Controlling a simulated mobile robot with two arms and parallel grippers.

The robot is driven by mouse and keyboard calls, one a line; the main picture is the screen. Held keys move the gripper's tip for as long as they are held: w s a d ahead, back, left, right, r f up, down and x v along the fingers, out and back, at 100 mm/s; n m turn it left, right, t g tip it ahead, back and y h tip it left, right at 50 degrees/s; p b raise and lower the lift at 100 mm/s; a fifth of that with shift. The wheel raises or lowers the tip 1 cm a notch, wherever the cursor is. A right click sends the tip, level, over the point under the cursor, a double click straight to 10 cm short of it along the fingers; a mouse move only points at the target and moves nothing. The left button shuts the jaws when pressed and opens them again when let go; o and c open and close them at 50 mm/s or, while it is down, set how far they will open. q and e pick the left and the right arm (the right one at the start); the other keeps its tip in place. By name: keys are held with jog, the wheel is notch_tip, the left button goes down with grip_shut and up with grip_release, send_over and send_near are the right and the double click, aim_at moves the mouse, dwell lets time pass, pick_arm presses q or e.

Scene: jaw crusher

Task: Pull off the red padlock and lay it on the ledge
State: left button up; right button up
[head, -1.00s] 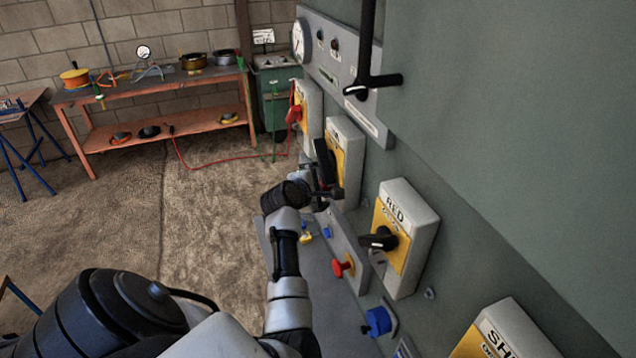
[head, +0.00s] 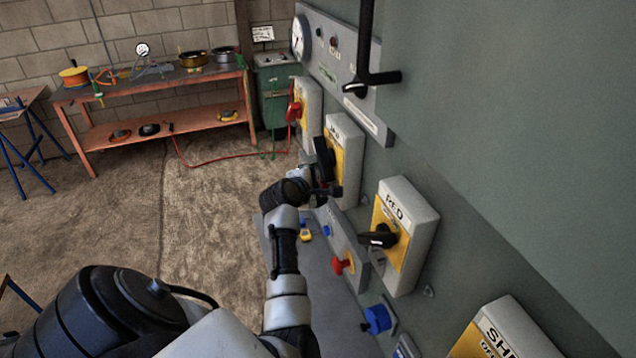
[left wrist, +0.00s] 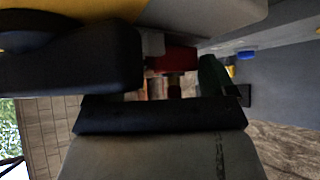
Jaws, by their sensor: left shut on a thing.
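My left gripper (head: 325,188) is at the lower part of the middle isolator box (head: 346,165), just below its black handle (head: 324,158). In the left wrist view the red padlock (left wrist: 173,60) sits between the dark fingers, and the left gripper (left wrist: 170,78) is shut on it. A pale grey piece touches or overlaps the padlock's top there; whether the shackle is still through the handle is hidden. In the head view the padlock is mostly hidden by the gripper. The grey ledge (head: 305,275) runs below the boxes. My right gripper is not in view.
A yellow padlock (head: 305,235) and a blue one (head: 303,222) lie on the ledge. The RED box (head: 405,235), a red push button (head: 342,266) and a blue socket (head: 377,320) are nearer. A bench (head: 150,83) stands far left. Open floor lies left.

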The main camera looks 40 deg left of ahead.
pick_arm(q)
jog(key=shift+s+a, duration=0.4)
jog(key=shift+s, duration=0.35)
jog(key=shift+s+a, duration=0.35)
jog(key=shift+s, duration=0.4)
jog(key=shift+s+a, duration=0.4)
jog(key=shift+s, duration=0.35)
jog(key=s+d+f+m+g+y+b, duration=0.1)
jog(key=s+d+f+m+g+b, duration=0.1)
jog(key=f+b, duration=0.5)
jog(key=s+d+f+m+g+y+b, duration=0.2)
jog(key=f+m+b, duration=0.4)
jog(key=f, duration=1.2)
jog(key=s+d+f+m+g+y+b, duration=0.2)
jog(key=s+d+f+m+g+b, duration=0.2)
jog(key=f+b, duration=0.4)
notch_tip(320, 180, down, 4)
jog(key=shift+f+g, duration=0.25)
jog(key=shift+g, duration=0.45)
jog(key=shift+f, duration=0.1)
jog(key=shift+f+b, duration=0.45)
jog(key=shift+f, duration=0.1)
